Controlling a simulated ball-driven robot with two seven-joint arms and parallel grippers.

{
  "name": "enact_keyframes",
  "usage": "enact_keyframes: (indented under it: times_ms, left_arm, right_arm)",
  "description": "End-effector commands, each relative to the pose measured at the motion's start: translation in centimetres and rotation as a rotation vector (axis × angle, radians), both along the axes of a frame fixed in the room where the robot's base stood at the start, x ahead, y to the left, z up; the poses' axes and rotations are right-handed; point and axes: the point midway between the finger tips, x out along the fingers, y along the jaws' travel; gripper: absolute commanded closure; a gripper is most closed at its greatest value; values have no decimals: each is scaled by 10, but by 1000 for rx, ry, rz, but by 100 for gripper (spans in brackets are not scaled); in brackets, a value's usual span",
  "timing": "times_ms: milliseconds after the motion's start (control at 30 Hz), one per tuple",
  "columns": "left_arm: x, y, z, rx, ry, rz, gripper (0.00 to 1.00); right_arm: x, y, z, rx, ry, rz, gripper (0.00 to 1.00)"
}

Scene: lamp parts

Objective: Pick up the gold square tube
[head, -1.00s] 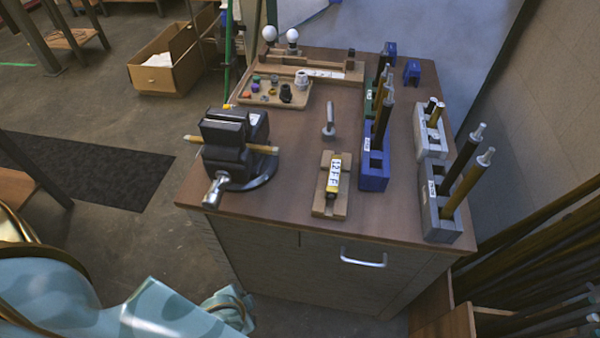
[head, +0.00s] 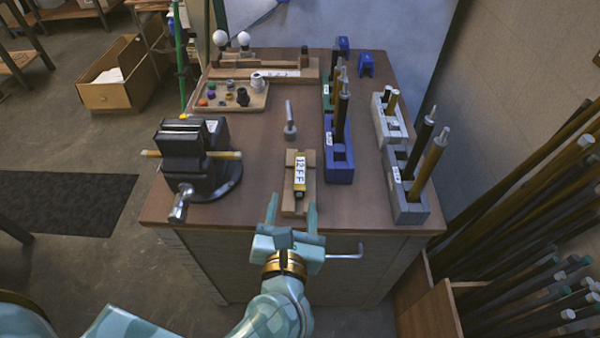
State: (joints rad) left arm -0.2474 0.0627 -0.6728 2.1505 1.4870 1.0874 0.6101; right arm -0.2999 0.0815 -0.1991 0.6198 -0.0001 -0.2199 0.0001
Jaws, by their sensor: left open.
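A short gold square tube (head: 299,187) with a white label reading "12FF" lies in a wooden cradle (head: 288,205) near the front edge of the bench. Its near end looks dark. My left gripper (head: 292,209) is open and empty at the front edge, just in front of the cradle. Its two fingers point towards the tube, one towards each side of the cradle's near end. I cannot tell how high the fingers are above the bench. My right gripper is not in view.
A black vise (head: 190,155) clamping a gold rod stands left. A blue holder (head: 340,170) and a grey holder (head: 411,208) with upright tubes stand right. A small upright metal-tipped tool (head: 290,130) stands behind the cradle. A parts tray (head: 262,98) lies further back.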

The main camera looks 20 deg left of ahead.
Motion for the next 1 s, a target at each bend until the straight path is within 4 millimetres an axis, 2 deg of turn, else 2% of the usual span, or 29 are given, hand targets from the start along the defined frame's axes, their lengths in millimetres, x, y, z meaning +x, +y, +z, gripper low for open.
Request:
enact_keyframes:
  times_ms: [33,100,267,600,867,1000]
  left_arm:
    - [-3,-3,-15,-93,58,30,47]
    - [-9,-6,-33,-198,129,68,47]
    - [-6,-7,-53,-281,192,103,47]
    - [64,13,-83,-277,191,105,47]
    - [88,20,-91,-276,191,103,47]
    - [109,24,-96,-275,190,104,47]
  right_arm:
    - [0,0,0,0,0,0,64]
    - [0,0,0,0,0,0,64]
    - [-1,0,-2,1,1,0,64]
    - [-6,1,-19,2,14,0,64]
    - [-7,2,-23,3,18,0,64]
    - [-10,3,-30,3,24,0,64]
